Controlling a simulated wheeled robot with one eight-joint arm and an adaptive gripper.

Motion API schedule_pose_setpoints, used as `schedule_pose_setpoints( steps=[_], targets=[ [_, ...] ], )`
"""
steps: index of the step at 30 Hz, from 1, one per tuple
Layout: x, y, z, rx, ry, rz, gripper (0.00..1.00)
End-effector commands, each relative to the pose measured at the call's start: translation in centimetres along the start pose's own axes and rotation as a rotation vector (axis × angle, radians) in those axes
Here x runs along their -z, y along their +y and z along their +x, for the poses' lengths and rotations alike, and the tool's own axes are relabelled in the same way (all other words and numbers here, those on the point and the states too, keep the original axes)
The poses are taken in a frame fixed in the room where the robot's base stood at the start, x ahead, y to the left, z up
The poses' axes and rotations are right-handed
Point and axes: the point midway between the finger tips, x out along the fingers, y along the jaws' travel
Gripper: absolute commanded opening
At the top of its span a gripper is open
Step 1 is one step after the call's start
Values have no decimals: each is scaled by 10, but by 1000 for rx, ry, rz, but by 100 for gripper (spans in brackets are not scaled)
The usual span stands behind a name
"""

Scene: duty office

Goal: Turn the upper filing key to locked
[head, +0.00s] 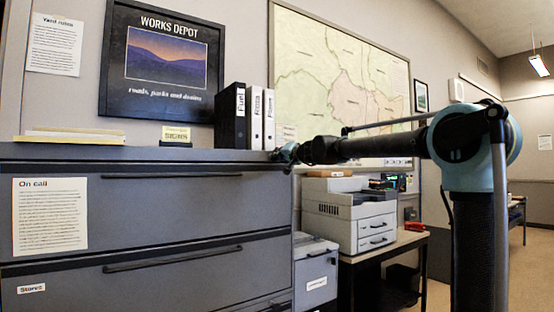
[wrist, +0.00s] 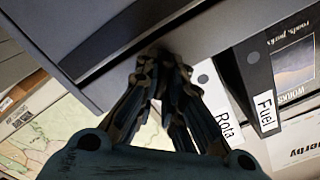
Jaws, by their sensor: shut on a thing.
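The grey filing cabinet (head: 140,190) fills the left of the head view, with two long drawer handles showing. My gripper (head: 285,153) reaches in from the right to the upper right corner of its front, by the top edge. In the wrist view my gripper's fingers (wrist: 166,58) come together at the dark cabinet front (wrist: 75,35). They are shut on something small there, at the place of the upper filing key. The key itself is hidden by the fingertips, so its turn angle cannot be told.
Binders (head: 233,117) stand on the cabinet top close behind my gripper; a yellow sign (head: 176,135) and flat folders (head: 70,137) lie further left. A printer (head: 348,215) stands on a table right of the cabinet, below my arm. A map (head: 340,75) hangs behind.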

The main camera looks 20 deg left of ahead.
Motion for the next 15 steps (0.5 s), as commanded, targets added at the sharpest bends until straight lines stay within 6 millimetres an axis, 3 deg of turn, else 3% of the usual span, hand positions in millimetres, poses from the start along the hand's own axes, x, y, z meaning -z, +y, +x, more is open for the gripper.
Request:
schedule_pose_setpoints(
  steps=[15],
  targets=[
    [2,9,0,-6,8,478,0]
  ],
)
